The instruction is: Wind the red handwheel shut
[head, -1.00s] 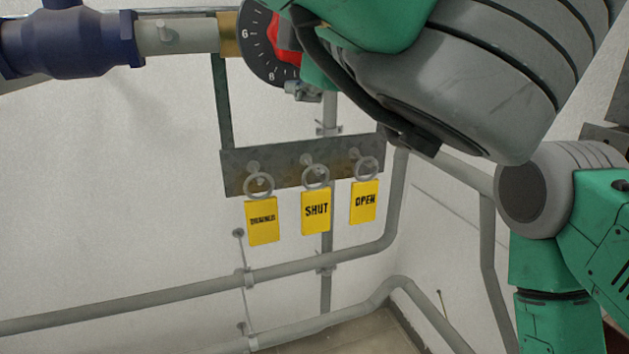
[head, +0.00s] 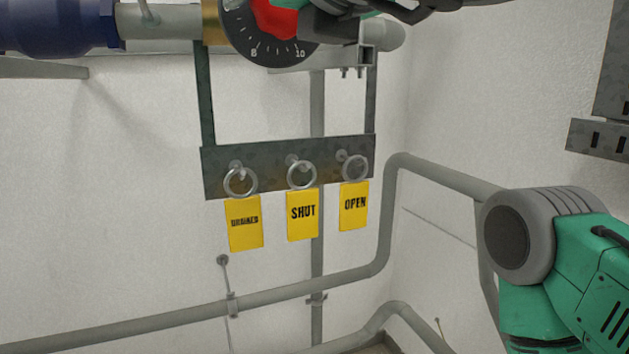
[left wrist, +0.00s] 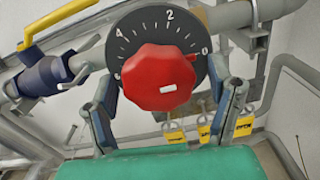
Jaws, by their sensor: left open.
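The red handwheel (left wrist: 158,80) sits in front of a black dial (left wrist: 125,28) with white numbers in the left wrist view. A short white mark shows on the wheel's face. My left gripper (left wrist: 163,84) is open, with one finger on each side of the wheel; I cannot tell whether they touch it. In the head view only the lower part of the red handwheel (head: 278,16) and the dial (head: 262,47) show at the top edge, and green and black arm parts partly cover them. My right gripper is in neither view.
Yellow tags marked DRAINED (head: 245,224), SHUT (head: 303,216) and OPEN (head: 354,206) hang on rings from a grey plate (head: 215,175) below the dial. A blue valve body (head: 60,25) is at the upper left. Grey pipes (head: 270,293) run along the white wall.

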